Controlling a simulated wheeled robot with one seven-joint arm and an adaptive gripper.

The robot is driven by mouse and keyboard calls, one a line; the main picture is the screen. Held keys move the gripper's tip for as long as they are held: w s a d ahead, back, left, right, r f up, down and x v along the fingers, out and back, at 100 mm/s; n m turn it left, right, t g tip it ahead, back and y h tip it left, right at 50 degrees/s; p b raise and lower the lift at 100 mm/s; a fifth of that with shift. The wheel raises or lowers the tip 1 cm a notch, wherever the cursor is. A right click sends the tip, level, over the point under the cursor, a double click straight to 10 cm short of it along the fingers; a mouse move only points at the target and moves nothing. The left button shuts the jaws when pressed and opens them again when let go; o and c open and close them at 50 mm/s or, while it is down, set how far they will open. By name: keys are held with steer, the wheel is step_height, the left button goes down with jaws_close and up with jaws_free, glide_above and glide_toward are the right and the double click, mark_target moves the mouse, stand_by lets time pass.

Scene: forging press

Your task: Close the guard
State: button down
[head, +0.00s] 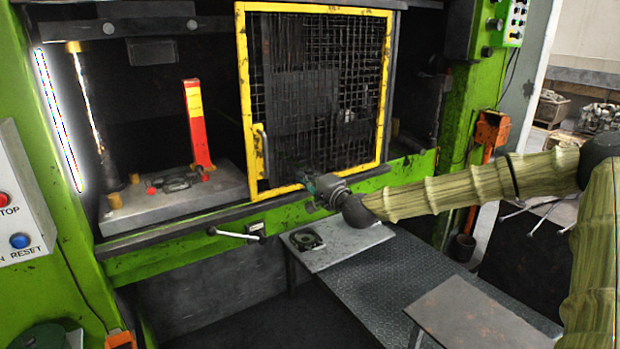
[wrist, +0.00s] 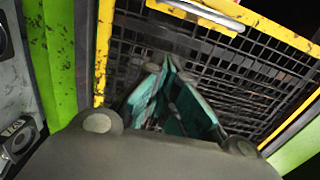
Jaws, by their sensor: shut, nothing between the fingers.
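The guard (head: 318,12) is a yellow-framed black mesh panel. It covers the middle and right of the press opening, and the left part stands uncovered. In the wrist view the guard's mesh (wrist: 262,85) fills the upper right, with the handle (wrist: 205,12) at the top. My gripper (head: 311,183) is in front of the guard's lower edge, right of and below the handle. Its teal fingers (wrist: 168,68) are shut and empty, close to the mesh. I cannot tell whether they touch it.
In the uncovered part, a grey die block (head: 190,203) carries a red and yellow post (head: 199,125) and a dark part with red ends. A lever (head: 233,233) sticks out below the sill. A grey table (head: 345,250) with a dark round part stands below my gripper.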

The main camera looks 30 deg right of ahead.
steer(key=w+a+p, duration=0.5)
steer(key=w, duration=0.2)
steer(key=shift+p, duration=0.3)
steer(key=shift+w, duration=0.1)
stand_by(0.5)
